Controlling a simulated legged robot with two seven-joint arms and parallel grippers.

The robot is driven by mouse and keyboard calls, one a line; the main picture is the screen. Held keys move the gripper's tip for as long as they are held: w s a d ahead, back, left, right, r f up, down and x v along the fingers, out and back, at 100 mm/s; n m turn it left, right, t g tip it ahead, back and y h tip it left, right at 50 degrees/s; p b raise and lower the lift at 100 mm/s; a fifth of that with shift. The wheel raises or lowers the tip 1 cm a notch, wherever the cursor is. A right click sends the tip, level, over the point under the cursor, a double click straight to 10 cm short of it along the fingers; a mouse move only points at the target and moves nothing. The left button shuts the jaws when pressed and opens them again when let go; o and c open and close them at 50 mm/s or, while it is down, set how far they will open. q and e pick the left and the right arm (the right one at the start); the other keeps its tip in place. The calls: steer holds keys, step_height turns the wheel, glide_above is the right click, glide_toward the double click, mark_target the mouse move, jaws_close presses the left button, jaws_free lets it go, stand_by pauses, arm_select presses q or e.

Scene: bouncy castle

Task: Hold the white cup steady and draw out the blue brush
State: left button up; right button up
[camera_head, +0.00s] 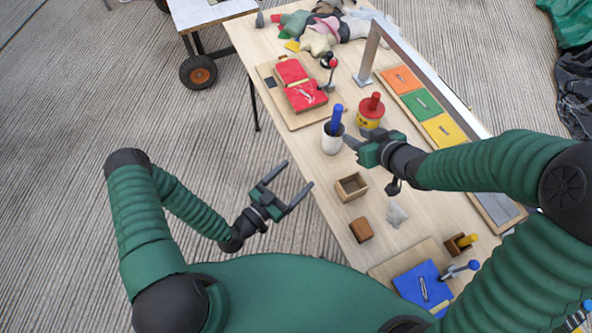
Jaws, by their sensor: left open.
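The white cup (331,143) stands upright on the wooden table, near its left edge. The blue brush (336,119) stands in it, its thick blue end up and its lower part hidden inside. My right gripper (352,142) is just right of the cup, its fingers pointing toward it. Its fingertips are small and foreshortened, so I cannot tell whether they are spread, or touch the cup. My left gripper (293,182) is open and empty, off the table's left edge, below and left of the cup.
A red-and-yellow pot (370,112) stands close behind the cup. An open wooden box (351,187), a brown block (361,230) and a crumpled grey-white piece (397,214) lie nearer me. A red book-like case (300,86) lies beyond, beside a metal frame (430,70).

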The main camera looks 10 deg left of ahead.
arm_select(q)
steer(key=w+d, duration=0.2)
steer(key=shift+d+r, duration=0.15)
steer(key=shift+d, duration=0.15)
glide_toward(326, 146)
steer(key=w, duration=0.2)
steer(key=shift+w+d+r, duration=0.1)
steer(key=shift+w+d, duration=0.25)
steer(key=shift+w, duration=0.05)
steer(key=x, duration=0.3)
steer(key=shift+w, duration=0.4)
steer(key=w+d, duration=0.3)
steer(key=d, duration=0.1)
steer(key=shift+w+d, duration=0.3)
steer(key=shift+w, duration=0.05)
steer(key=shift+a, duration=0.85)
steer(key=shift+c, duration=2.5)
steer(key=shift+d, duration=0.55)
steer(key=c, duration=1.1)
steer(key=shift+a, duration=0.4)
arm_select(e)
steer(key=shift+a, duration=0.45)
arm_select(q)
steer(key=shift+d, duration=0.25)
arm_select(e)
steer(key=shift+d, duration=0.3)
steer(key=shift+a, duration=0.1)
steer(key=shift+c, duration=0.2)
